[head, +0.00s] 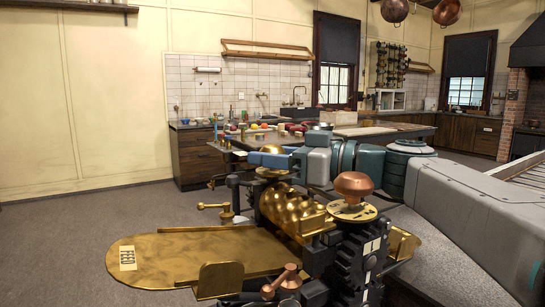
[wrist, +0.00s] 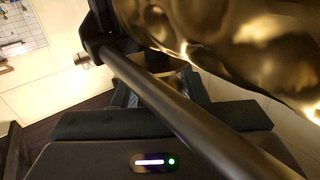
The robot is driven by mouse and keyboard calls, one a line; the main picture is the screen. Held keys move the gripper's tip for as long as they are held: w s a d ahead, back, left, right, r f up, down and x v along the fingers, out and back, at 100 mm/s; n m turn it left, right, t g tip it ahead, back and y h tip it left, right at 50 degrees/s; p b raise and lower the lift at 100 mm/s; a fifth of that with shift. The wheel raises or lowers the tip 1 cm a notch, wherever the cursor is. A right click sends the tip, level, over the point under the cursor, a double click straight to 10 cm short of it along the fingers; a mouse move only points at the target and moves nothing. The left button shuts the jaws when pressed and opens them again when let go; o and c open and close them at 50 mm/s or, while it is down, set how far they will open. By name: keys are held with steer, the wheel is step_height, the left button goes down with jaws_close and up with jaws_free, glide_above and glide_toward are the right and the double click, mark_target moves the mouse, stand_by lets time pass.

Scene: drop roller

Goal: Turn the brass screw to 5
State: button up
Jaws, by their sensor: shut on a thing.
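The drop roller has lumpy brass rollers (head: 290,208) and a flat brass feed tray (head: 190,250) marked FEED. The brass screw (head: 272,149) stands on the far-left side of the rollers, above a small brass dial (head: 271,173). My gripper (head: 268,159) reaches in from the right and is shut on the brass screw's head, which it largely hides. The dial's numbers and pointer are too small to read. A copper-headed screw (head: 353,184) stands on the near side over its own dial (head: 352,211). In the wrist view, the brass roller (wrist: 215,35) fills the upper right.
A dark bar (wrist: 165,95) crosses the wrist view in front of the fingers and hides the grip. A small brass crank (head: 214,206) sits left of the rollers. A worktop with colourful items (head: 290,128) stands behind. Open floor (head: 70,240) lies left.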

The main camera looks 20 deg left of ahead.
steer(key=shift+f+g, duration=0.15)
steer(key=shift+g, duration=0.15)
steer(key=shift+n+g+b, duration=0.7)
steer(key=shift+g+b, duration=0.05)
steer(key=shift+g, duration=0.05)
steer(key=shift+w+n+g+b, duration=0.1)
steer(key=shift+n+g+b, duration=0.2)
steer(key=shift+n+g, duration=0.6)
steer(key=n+g+h, duration=0.1)
steer(key=g, duration=0.1)
steer(key=n+g, duration=0.1)
steer(key=g, duration=0.1)
steer(key=shift+n+g+h+p, duration=0.3)
steer(key=shift+g+h+p, duration=0.1)
steer(key=shift+n+g+h+p, duration=0.5)
steer(key=shift+n+g+h, duration=0.3)
steer(key=shift+g, duration=0.5)
steer(key=o, duration=0.9)
